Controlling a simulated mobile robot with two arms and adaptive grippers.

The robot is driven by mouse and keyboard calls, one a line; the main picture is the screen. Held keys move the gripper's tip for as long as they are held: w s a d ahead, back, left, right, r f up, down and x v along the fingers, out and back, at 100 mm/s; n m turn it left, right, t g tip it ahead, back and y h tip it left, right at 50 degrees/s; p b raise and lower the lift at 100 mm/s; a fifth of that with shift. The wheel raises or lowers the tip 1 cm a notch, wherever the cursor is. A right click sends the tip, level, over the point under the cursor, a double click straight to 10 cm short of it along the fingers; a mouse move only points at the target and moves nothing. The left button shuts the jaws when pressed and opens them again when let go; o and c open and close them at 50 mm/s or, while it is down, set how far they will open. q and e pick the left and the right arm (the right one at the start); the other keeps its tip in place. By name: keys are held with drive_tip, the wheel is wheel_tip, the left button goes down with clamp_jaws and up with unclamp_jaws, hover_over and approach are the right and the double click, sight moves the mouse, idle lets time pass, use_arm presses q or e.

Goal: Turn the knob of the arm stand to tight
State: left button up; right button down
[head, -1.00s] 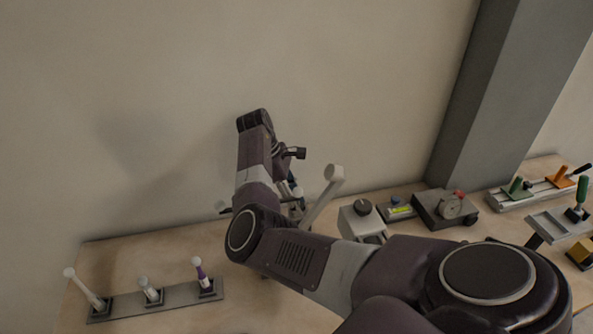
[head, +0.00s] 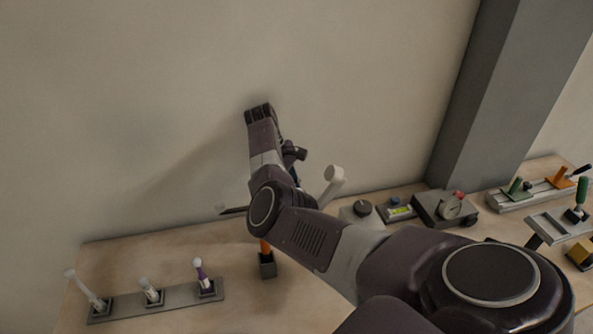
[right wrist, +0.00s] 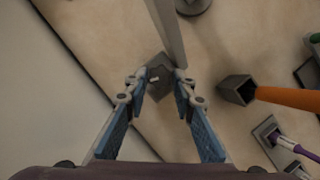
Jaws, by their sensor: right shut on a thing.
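The arm stand shows in the head view as a pale slanted arm (head: 333,182) with a blunt end, right of my arm's forearm. In the right wrist view its grey bar (right wrist: 166,30) runs down from the top edge to between my fingers. My right gripper (right wrist: 160,88) is shut around a small dark grey knob (right wrist: 158,74) at the bar's lower end. The fingertips cover parts of the knob, so its turn position is unclear. In the head view my own arm hides the knob and most of the gripper. My left gripper is out of view.
A strip with several levers (head: 185,293) lies at the table's front left. The wall is close behind.

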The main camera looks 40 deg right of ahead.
drive_tip(key=shift+d+m+y+b, duration=0.1)
drive_tip(key=shift+m+y+b, duration=0.25)
drive_tip(key=shift+m, duration=0.65)
drive_tip(key=c, duration=1.6)
unclamp_jaws()
wheel_tip(320, 180, up, 7)
drive_tip(key=shift+w, duration=0.1)
drive_tip(key=shift+r, duration=1.55)
